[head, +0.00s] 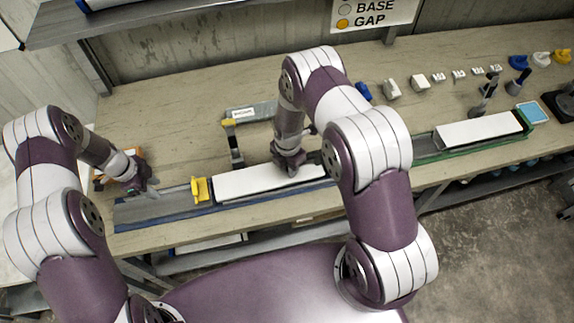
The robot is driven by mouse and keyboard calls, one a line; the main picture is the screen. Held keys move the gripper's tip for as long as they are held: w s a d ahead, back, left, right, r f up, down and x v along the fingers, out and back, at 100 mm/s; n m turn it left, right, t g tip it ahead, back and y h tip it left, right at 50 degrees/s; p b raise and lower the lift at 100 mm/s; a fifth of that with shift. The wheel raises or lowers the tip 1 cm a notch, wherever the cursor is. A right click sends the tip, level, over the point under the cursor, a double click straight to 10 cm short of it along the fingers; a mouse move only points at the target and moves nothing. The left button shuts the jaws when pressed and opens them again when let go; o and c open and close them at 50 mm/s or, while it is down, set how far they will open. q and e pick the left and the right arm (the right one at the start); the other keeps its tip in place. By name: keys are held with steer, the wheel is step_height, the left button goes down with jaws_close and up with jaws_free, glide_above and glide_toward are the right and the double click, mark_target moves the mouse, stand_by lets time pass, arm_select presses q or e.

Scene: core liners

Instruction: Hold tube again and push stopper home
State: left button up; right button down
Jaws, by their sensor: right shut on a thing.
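A long white tube (245,182) lies in a blue-edged cradle (150,215) along the front of the bench. A yellow piece (201,190), which looks like the stopper or an end stop, stands at the tube's left end. I cannot tell whether it is seated in the tube. My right gripper (292,168) is shut on the tube from above, near its middle; my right forearm hides the tube's right end. My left gripper (147,190) is left of the yellow piece and apart from it, beside an orange tray. Its fingers are too small to read.
A second white tube (480,130) lies in a green cradle (440,158) at the right. Small white blocks, blue, white and yellow caps, and dark upright stands line the back right. An orange tray (101,180) is at the left.

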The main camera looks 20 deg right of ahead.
arm_select(q)
steer(key=shift+r, duration=0.35)
steer(key=shift+w+a, duration=0.15)
steer(key=shift+a, duration=0.15)
steer(key=shift+c, duration=0.3)
steer(key=shift+d+r, duration=0.1)
steer(key=shift+d, duration=0.2)
steer(key=c, duration=0.5)
steer(key=d, duration=0.1)
steer(key=m, duration=0.1)
steer(key=d, duration=0.1)
steer(key=shift+s+d+r+m, duration=0.25)
steer(key=shift+s+d+m, duration=0.05)
steer(key=shift+s+d, duration=0.05)
jaws_close()
steer(key=f+m+y, duration=0.1)
steer(key=f, duration=0.2)
steer(key=s+f+m+y, duration=0.1)
steer(key=f+m, duration=0.1)
steer(key=f, duration=0.1)
steer(key=f+m+y, duration=0.1)
steer(key=f, duration=0.1)
steer(key=shift+s+a+f, duration=0.15)
steer(key=shift+s+f, duration=0.15)
steer(key=shift+f, duration=0.1)
steer(key=shift+f, duration=0.15)
